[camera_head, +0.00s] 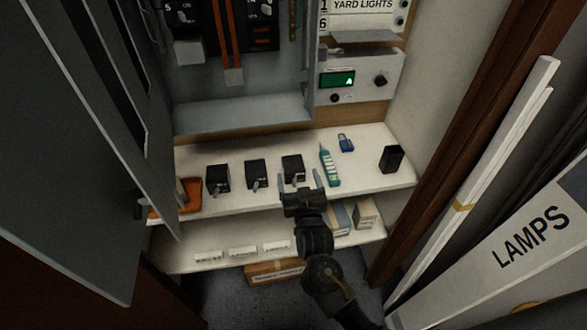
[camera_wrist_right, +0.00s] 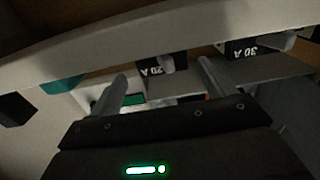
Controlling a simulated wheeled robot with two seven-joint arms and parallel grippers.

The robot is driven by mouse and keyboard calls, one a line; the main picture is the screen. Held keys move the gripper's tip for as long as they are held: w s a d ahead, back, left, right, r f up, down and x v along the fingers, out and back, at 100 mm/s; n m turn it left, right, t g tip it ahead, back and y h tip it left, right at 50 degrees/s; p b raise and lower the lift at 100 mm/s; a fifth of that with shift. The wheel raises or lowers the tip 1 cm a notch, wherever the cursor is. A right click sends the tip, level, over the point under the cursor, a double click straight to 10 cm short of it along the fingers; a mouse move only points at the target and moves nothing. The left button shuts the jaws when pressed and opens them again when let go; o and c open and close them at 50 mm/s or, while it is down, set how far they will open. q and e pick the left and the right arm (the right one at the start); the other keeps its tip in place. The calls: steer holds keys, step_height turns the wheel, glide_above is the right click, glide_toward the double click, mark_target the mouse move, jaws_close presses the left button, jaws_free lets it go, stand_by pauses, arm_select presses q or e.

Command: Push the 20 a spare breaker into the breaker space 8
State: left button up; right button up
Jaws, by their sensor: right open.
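The 20 A spare breaker (camera_head: 293,167) is the rightmost of three black breakers standing on the upper white shelf. Its "20 A" label shows upside down in the right wrist view (camera_wrist_right: 158,67). My right gripper (camera_head: 299,179) is open and empty at the shelf's front edge, just in front of this breaker. In the right wrist view, the breaker appears beyond and between the two fingers (camera_wrist_right: 165,85), with no grip on it. The breaker panel (camera_head: 230,40) is at the top, partly cut off. I cannot make out space 8. My left gripper is not in view.
The 30 A breaker (camera_wrist_right: 245,48) stands beside the 20 A one. A teal tester (camera_head: 329,167), a blue padlock (camera_head: 346,143) and a black holder (camera_head: 391,158) stand to the right. An open grey door (camera_head: 70,130) blocks the left. Long white boxes lean at right.

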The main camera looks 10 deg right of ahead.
mark_target(294, 167)
steer(key=w, duration=0.4)
steer(key=shift+a+r, duration=0.2)
steer(key=shift+w, duration=0.3)
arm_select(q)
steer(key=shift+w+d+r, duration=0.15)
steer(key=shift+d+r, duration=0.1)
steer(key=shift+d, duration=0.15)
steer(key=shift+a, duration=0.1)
arm_select(e)
steer(key=c, duration=1.1)
arm_select(q)
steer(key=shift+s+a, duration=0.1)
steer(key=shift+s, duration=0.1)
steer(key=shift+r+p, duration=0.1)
steer(key=shift+p, duration=0.2)
